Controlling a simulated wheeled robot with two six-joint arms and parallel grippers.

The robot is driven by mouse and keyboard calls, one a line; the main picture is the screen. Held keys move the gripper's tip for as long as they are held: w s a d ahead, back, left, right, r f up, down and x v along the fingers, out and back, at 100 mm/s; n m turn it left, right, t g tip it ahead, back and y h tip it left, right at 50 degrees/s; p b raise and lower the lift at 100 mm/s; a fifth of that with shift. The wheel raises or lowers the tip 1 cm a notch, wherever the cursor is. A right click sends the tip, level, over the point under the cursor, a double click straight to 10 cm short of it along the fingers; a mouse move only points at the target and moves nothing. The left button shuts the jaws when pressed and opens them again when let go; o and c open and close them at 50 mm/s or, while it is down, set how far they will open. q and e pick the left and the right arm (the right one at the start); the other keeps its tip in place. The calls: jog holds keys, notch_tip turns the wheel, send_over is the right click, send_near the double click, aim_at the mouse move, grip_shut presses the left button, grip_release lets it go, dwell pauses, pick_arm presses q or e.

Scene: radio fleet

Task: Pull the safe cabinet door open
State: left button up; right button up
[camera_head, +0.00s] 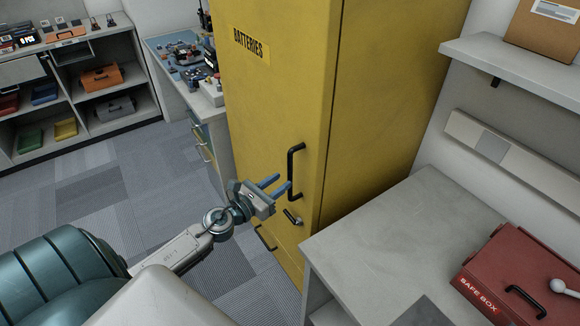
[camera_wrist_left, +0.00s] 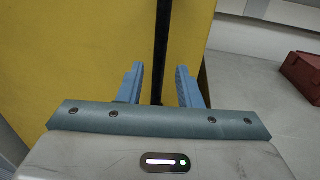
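The yellow cabinet (camera_head: 270,110) stands upright in the middle of the head view, with a "BATTERIES" label on its front. Its door looks shut. A black vertical bar handle (camera_head: 291,172) is on the door near its right edge, with a small latch (camera_head: 292,217) below it. My left gripper (camera_head: 281,184) is open at the handle. In the left wrist view the black handle (camera_wrist_left: 162,45) runs between the two spread blue fingers (camera_wrist_left: 160,68), with gaps on both sides. My right gripper is not in view.
A grey counter (camera_head: 400,225) stands right of the cabinet, bearing a red "SAFE BOX" (camera_head: 515,275). A wall shelf (camera_head: 510,68) is above it. A cluttered workbench (camera_head: 160,60) is behind the cabinet at left. Carpeted floor (camera_head: 110,190) in front of the cabinet is clear.

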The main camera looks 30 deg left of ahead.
pick_arm(q)
jog(key=w, duration=0.1)
jog(key=w+p, duration=0.1)
jog(key=w, duration=0.1)
jog(key=w+d, duration=0.1)
jog(key=w, duration=0.1)
jog(key=shift+p, duration=0.35)
grip_shut()
